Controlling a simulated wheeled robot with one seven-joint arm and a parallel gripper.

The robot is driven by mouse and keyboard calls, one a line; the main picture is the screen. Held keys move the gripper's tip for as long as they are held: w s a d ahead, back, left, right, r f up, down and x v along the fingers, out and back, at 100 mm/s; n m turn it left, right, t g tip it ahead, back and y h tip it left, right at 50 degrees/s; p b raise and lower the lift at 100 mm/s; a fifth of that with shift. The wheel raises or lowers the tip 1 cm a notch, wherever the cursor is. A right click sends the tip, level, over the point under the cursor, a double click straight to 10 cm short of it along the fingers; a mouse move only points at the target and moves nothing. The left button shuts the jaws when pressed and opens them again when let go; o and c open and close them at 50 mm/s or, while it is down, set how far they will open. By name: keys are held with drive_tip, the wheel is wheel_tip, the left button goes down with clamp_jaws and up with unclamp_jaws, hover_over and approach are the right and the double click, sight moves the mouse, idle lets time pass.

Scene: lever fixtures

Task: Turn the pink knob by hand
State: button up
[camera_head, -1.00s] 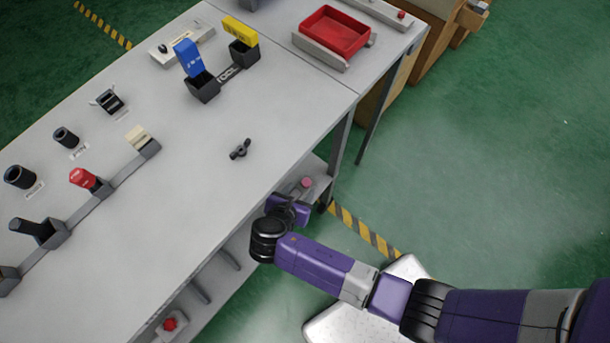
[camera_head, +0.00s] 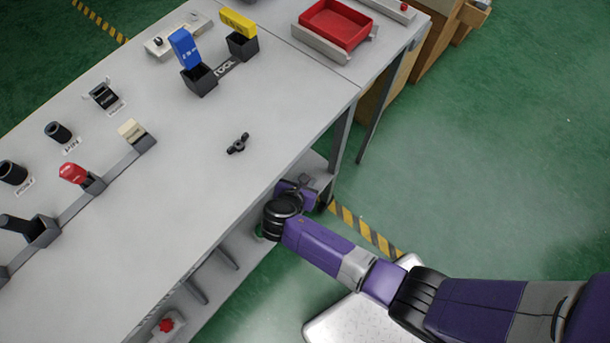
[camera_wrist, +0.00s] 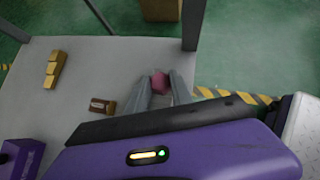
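The pink knob (camera_wrist: 159,83) shows in the wrist view on a grey lower shelf. It lies between the tips of the two grey fingers of my gripper (camera_wrist: 160,88). The fingers stand apart, one on each side of the knob; whether they touch it I cannot tell. In the head view my gripper (camera_head: 298,189) is beside the right end of the bench, below the tabletop edge, and the knob is hidden there.
The grey bench (camera_head: 200,185) carries several levers and knobs, a black wing knob (camera_head: 237,144) and a red tray (camera_head: 336,24). A bench leg (camera_wrist: 192,22) rises behind the knob. A brown label block (camera_wrist: 103,105) and a yellow piece (camera_wrist: 53,70) sit left of it.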

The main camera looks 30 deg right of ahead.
clamp_jaws()
drive_tip(key=shift+m, duration=0.3)
